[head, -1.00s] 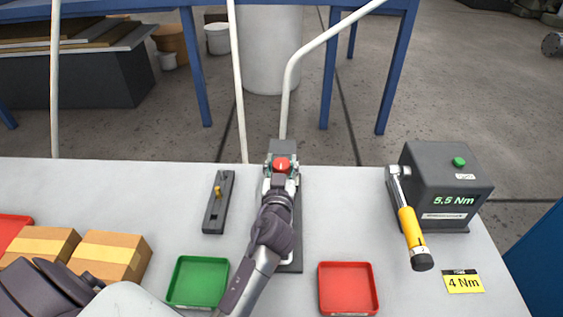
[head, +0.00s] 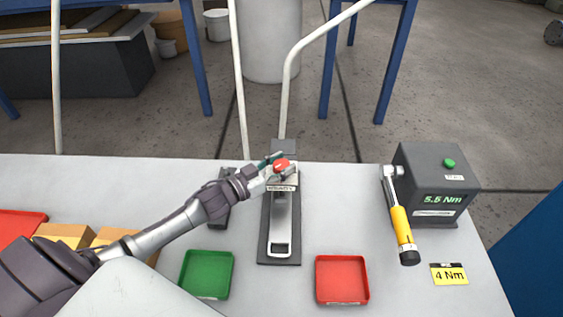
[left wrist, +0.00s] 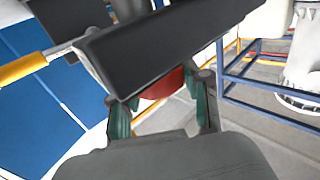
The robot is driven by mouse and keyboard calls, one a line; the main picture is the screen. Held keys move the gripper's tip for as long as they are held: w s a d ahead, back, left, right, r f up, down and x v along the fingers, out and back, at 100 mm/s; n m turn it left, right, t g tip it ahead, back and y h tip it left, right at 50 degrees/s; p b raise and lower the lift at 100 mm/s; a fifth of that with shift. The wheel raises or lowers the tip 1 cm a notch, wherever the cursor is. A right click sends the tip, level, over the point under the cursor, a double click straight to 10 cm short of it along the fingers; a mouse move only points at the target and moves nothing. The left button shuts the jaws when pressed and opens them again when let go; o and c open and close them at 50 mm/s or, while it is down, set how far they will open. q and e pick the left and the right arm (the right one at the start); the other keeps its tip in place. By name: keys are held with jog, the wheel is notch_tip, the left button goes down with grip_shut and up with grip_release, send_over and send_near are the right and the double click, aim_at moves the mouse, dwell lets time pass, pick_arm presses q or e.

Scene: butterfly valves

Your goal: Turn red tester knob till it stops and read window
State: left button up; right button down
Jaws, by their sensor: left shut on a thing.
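The red knob (head: 281,165) sits at the far end of the tester (head: 265,245), a dark upright-lying base with a silver bar. A small pale plate (head: 283,188) with dark lettering lies just below the knob; I cannot read it surely. My left gripper (head: 277,168) reaches in from the left and is shut on the red knob. In the left wrist view the knob (left wrist: 162,86) shows red between the two green-padded fingers (left wrist: 163,110), partly hidden by a black bar across the view. My right gripper is not in view.
A grey box (head: 431,165) reads 5.5 Nm; a yellow-handled torque wrench (head: 402,225) leans at its left. A 4 Nm card (head: 450,274), a green tray (head: 206,275) and a red tray (head: 342,280) lie nearby. My arm partly covers a small dark fixture (head: 218,215) and cardboard boxes (head: 64,235).

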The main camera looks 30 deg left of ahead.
pick_arm(q)
jog(key=shift+w+a+f+m+g+h+b, duration=0.1)
jog(key=shift+m+g+h+b, duration=0.25)
jog(key=shift+m+h, duration=0.2)
jog(key=shift+w+a+f+m+g+h+b, duration=0.1)
jog(key=shift+m+g+h+b, duration=0.3)
jog(key=shift+h, duration=0.25)
jog(key=m+g+h+b, duration=0.2)
jog(key=m+g+b, duration=0.2)
jog(key=g+b, duration=0.1)
jog(key=m+g+h+b, duration=0.3)
jog(key=m+g+b, duration=0.1)
jog(key=b, duration=0.3)
jog(key=m+g+h+b, duration=0.3)
jog(key=m+g+b, duration=0.1)
jog(key=g+b, duration=0.2)
jog(key=shift+d+f+g, duration=0.1)
jog(key=shift+d+g, duration=0.15)
jog(key=shift+g, duration=0.3)
jog(key=shift+s+r+m+g+b, duration=0.1)
jog(key=shift+r+m+g+b, duration=0.1)
jog(key=shift+m+g+b, duration=0.6)
jog(key=shift+g+b, duration=0.3)
jog(key=o, duration=1.2)
jog(key=shift+d+r, duration=0.1)
